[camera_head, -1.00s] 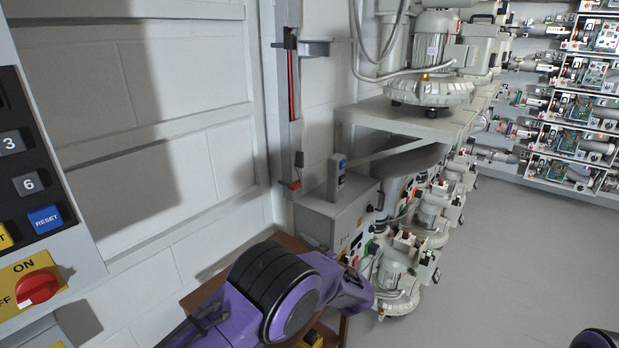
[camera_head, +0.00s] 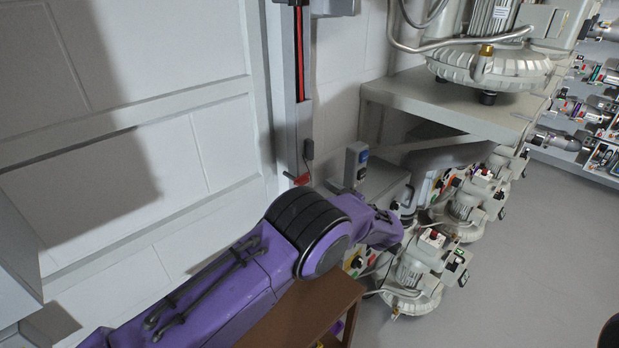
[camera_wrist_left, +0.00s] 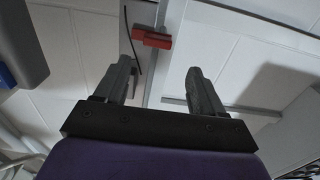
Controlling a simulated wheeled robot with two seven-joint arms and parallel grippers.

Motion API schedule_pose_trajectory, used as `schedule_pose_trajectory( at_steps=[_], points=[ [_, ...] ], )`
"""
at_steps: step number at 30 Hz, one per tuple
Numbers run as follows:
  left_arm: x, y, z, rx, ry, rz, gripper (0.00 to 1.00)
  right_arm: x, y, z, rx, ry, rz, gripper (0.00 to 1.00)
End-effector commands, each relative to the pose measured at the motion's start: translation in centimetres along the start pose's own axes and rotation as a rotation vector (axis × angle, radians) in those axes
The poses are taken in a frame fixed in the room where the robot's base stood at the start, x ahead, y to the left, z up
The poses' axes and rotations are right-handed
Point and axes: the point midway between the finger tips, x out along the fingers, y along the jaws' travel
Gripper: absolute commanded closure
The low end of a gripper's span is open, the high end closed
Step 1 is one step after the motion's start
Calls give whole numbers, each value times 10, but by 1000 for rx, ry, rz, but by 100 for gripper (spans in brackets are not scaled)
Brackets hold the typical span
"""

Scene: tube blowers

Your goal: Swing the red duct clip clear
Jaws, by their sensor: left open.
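The red duct clip (camera_head: 296,178) sits low on the grey vertical duct (camera_head: 291,130) against the wall in the head view. In the left wrist view the red clip (camera_wrist_left: 152,38) lies beyond the fingertips, between their lines, slightly left of centre. My left gripper (camera_wrist_left: 157,78) is open with nothing between its fingers and is apart from the clip. In the head view my purple left arm reaches in from the lower left; its fingers cannot be made out there. My right gripper is not in view.
A grey box with a blue-topped device (camera_head: 356,164) stands right of the duct. A shelf (camera_head: 440,105) carries a large blower (camera_head: 490,65); smaller blowers (camera_head: 412,275) stand below. A brown table (camera_head: 305,312) lies under my arm. The floor at right is clear.

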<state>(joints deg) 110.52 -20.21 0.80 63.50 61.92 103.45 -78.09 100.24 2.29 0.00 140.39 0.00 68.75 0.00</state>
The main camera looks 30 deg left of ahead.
Motion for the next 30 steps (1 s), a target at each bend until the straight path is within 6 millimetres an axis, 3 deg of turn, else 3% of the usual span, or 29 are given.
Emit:
schedule_pose_trajectory(
  at_steps=[3,7,12,18,23,24,30],
  points=[
    [29,2,-1,4,-2,-3,31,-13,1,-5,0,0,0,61],
    [50,4,2,4,-3,-3,31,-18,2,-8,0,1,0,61],
    [62,3,4,5,-2,-4,31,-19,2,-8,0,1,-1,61],
    [62,3,4,5,-2,-4,31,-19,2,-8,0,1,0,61],
    [62,3,4,5,-2,-4,83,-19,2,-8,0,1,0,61],
    [61,3,4,5,-2,-4,87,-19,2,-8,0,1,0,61],
    [61,2,6,0,-3,-4,87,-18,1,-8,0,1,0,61]
  ],
)
